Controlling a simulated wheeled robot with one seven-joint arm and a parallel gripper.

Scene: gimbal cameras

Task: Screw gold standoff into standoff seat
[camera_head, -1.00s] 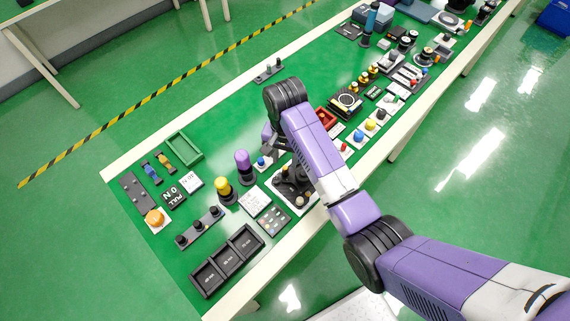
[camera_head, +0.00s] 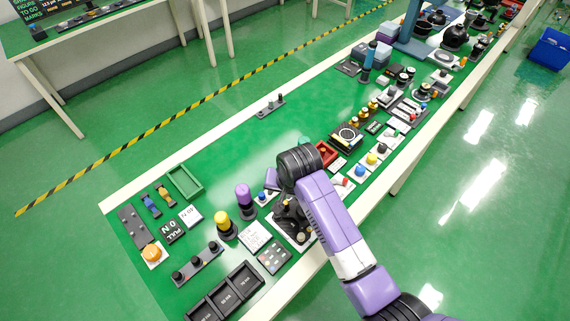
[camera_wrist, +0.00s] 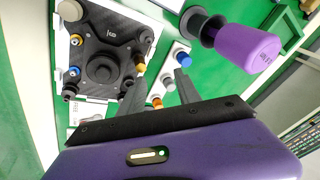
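The black device plate with a round central knob (camera_wrist: 104,68) lies on a white base in the wrist view; it also shows beside my arm in the head view (camera_head: 290,222). Short posts stand around its edges. One gold post (camera_wrist: 140,68) is on its right edge and another gold one (camera_wrist: 75,39) on its upper left. I cannot tell which is the standoff or which post is its seat. My gripper (camera_wrist: 158,88) is open, its two dark fingers apart above the bench just right of the plate. No held object shows between them. In the head view my arm hides the gripper.
A purple-capped knob (camera_wrist: 245,45) stands close on the right in the wrist view. A small panel with a blue button (camera_wrist: 181,54) lies beyond the fingers. In the head view a yellow knob (camera_head: 226,223) and black trays (camera_head: 225,296) stand left. The green tabletop behind is mostly clear.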

